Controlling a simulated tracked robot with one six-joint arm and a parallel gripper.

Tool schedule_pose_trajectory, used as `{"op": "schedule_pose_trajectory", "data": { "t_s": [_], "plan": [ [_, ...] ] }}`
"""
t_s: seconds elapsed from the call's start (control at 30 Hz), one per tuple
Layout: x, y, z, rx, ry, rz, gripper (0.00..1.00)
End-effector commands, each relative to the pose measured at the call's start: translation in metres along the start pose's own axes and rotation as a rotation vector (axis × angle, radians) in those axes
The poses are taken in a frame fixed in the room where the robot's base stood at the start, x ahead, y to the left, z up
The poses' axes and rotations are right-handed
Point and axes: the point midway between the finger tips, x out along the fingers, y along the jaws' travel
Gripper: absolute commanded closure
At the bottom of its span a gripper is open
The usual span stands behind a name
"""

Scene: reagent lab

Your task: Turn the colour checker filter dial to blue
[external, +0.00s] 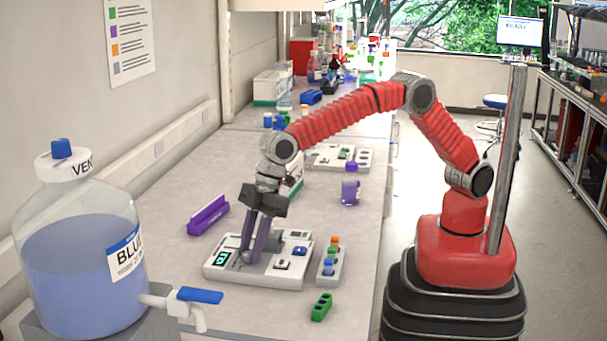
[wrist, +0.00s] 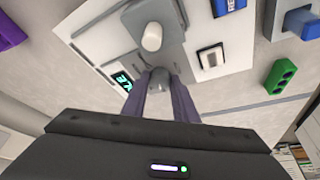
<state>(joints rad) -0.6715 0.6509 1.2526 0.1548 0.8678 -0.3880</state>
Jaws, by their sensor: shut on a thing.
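The colour checker (external: 212,273) is a flat white and grey unit on the bench, and its panel (wrist: 90,42) fills the upper middle of the wrist view. My gripper (external: 252,257) points down at its left part. In the wrist view, my gripper (wrist: 160,84) is shut on a small grey knob, the filter dial (wrist: 158,76), between the fingertips. The fingers hide much of the dial, and I cannot tell which colour it points to. A small display with green characters (external: 222,258) sits left of the fingers; its full text is not readable.
The unit also carries a white cylinder (wrist: 152,37), a rocker switch (wrist: 210,58) and a blue part (external: 299,251). Right of it stand a vial rack (external: 328,279) and a green block (external: 321,307). A purple holder (external: 208,215) and a large blue-filled bottle (external: 75,280) are left.

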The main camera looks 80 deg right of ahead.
Motion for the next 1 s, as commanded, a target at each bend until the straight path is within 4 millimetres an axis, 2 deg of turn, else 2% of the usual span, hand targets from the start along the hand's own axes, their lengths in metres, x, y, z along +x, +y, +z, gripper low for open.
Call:
{"op": "schedule_pose_trajectory", "data": {
  "t_s": [0.17,0.57,1.0],
  "plan": [
    [-0.0002,0.0005,0.0000,0.000,0.000,0.001,0.96],
    [-0.0005,-0.0001,-0.0001,0.041,0.000,0.018,0.96],
    [0.0001,-0.0024,-0.0006,0.253,0.000,0.108,0.96]
  ]
}}
